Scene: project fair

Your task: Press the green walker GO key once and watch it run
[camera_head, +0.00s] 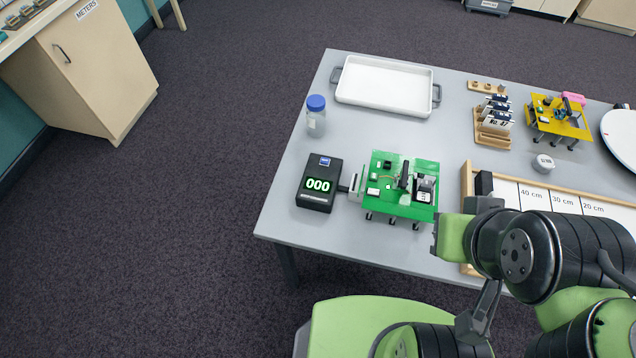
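The green walker (390,204), a green board on short dark legs with small parts on top, stands on the grey table. Which part of the walker is the GO key I cannot tell. A second walker with a yellow board (558,117) stands at the back right. My arm comes in from the lower right, close to the green walker's right side in the picture. My gripper's fingers cannot be made out.
A white tray (385,88) and a blue-capped bottle (316,116) stand on the table's far left part. A wooden rack of cards (492,142) and a wood-edged track marked in cm (590,207) lie to the right. The table front (340,235) is bare.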

